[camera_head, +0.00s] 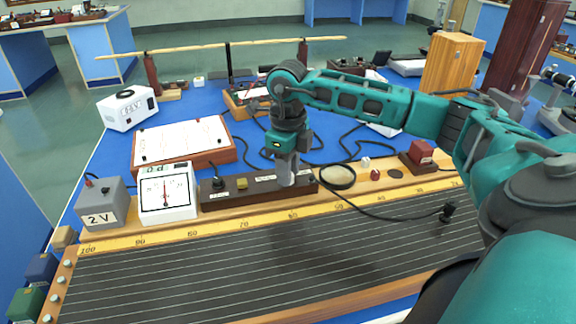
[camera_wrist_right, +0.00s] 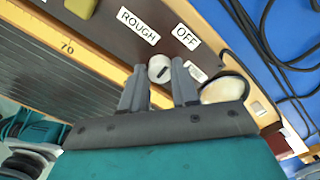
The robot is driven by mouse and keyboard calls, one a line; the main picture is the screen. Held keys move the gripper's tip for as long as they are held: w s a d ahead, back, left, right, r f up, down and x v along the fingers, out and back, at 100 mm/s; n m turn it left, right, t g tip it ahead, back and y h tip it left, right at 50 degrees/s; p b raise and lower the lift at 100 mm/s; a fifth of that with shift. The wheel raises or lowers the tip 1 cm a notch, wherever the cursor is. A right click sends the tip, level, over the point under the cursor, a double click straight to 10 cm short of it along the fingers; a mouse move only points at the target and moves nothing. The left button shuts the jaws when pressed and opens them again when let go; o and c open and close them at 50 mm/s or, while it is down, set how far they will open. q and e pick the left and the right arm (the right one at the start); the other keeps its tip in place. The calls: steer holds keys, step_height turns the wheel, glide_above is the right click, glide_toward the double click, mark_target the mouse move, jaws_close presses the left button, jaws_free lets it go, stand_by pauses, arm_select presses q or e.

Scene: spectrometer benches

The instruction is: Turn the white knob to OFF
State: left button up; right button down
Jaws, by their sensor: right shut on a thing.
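The white knob (camera_wrist_right: 160,68) sits on a long dark box (camera_head: 242,190) with printed labels. In the wrist view the label ROUGH (camera_wrist_right: 138,25) and the label OFF (camera_wrist_right: 187,37) are on the panel beyond the knob. My right gripper (camera_wrist_right: 158,78) is shut on the knob, one finger on each side of it. In the head view my right gripper (camera_head: 287,178) points down at the right part of the box and largely hides the knob. I cannot tell which label the knob points to. My left gripper is not in view.
A meter (camera_head: 166,193) and a 2V box (camera_head: 102,203) stand left of the dark box. A round coil (camera_head: 338,177) lies close on its right. A ruled wire board (camera_head: 250,250) fills the front, with a black cable crossing it. Loose cables lie behind.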

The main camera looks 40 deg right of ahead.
steer(key=shift+m, duration=0.5)
steer(key=c, duration=0.8)
jaws_free()
steer(key=shift+c, duration=0.2)
step_height(320, 180, up, 13)
steer(key=p, duration=0.1)
